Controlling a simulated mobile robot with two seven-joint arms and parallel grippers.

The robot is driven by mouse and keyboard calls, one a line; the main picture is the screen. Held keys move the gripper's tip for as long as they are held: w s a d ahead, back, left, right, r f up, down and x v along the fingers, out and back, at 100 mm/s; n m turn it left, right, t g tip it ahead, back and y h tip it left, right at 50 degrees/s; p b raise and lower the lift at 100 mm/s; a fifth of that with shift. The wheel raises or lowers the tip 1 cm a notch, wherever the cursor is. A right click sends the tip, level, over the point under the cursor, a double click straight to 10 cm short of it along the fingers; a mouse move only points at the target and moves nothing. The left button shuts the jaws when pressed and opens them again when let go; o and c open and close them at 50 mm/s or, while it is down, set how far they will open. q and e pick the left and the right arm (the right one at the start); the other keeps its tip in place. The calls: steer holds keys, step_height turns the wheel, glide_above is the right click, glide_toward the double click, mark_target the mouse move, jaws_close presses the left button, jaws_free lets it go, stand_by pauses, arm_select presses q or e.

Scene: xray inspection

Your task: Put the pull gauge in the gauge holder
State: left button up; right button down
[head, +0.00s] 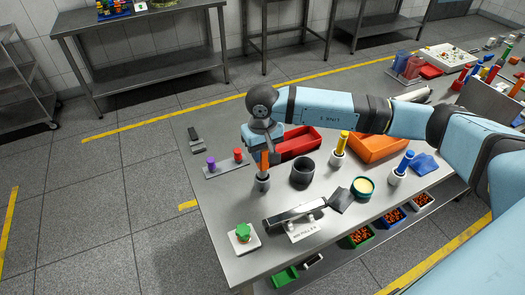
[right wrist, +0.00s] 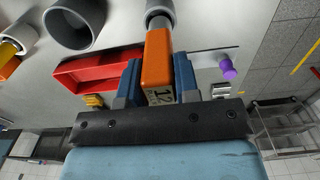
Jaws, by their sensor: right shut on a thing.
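My right gripper (head: 265,150) points down over the left part of the steel table. It is shut on an orange handle (head: 264,160), which I take to be the pull gauge. In the right wrist view the handle (right wrist: 159,52), marked 12, sits between the blue fingers of the gripper (right wrist: 158,75). The handle's lower end meets a small grey cup (head: 262,183), which looks like the gauge holder. The cup also shows in the right wrist view (right wrist: 159,8). The handle looks upright; how deep its end sits is hidden. My left gripper is out of view.
A dark round pot (head: 303,171) stands just right of the cup. A red tray (head: 300,144) lies behind it. Yellow (head: 343,139) and blue (head: 406,160) handles stand in similar cups. A strip with a purple knob (head: 211,163) is left. A green button box (head: 243,236) is at the front.

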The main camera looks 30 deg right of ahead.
steer(key=shift+f+b, duration=1.25)
steer(key=shift+f, duration=0.1)
steer(key=c, duration=0.8)
jaws_free()
steer(key=shift+r, duration=0.1)
step_height(320, 180, up, 14)
steer(key=shift+f+b, duration=0.1)
steer(key=shift+b, duration=0.45)
